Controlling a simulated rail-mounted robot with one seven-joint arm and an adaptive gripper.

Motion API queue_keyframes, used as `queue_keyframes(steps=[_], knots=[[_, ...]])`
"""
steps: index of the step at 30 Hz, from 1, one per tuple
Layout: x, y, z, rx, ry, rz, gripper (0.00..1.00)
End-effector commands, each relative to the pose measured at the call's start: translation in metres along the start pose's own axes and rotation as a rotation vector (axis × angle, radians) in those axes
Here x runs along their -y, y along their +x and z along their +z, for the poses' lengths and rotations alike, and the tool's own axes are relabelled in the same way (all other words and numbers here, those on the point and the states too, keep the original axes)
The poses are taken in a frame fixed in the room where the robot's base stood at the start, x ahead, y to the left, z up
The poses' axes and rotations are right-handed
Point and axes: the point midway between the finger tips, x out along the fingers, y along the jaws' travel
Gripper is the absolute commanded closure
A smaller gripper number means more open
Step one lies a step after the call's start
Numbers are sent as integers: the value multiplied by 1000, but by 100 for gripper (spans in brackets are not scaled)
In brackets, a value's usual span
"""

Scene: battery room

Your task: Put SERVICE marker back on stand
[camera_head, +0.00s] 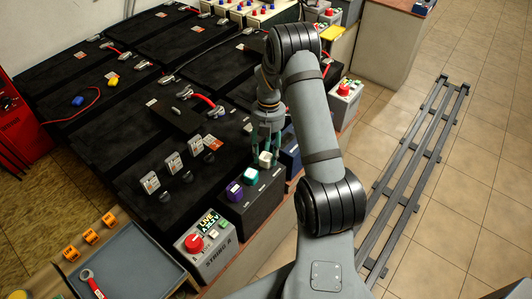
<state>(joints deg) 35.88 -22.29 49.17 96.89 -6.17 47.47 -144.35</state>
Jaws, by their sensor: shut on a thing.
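My gripper (265,150) points down over the right side of the black battery bench, its greenish fingers around a small white block (265,157). The block is at the top of a dark box-shaped stand (262,203); I cannot tell if it touches the stand. A teal block (251,175) and a purple block (235,191) sit in a row on the same stand, nearer the front. No SERVICE lettering is readable on the white block. The fingers hide part of it.
A grey control box (205,245) with a red knob and a lit display stands in front of the stand. Several upright tags (173,164) stand to the left. A dark blue box (290,158) is close right.

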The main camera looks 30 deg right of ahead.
Motion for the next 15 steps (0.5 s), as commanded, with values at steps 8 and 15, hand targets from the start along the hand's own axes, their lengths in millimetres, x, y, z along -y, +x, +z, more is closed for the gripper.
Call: queue_keyframes(steps=[8, 15], knots=[[0, 7, 1, 0, 0, 0, 100], [-1, 9, 1, 0, 0, 0, 58]])
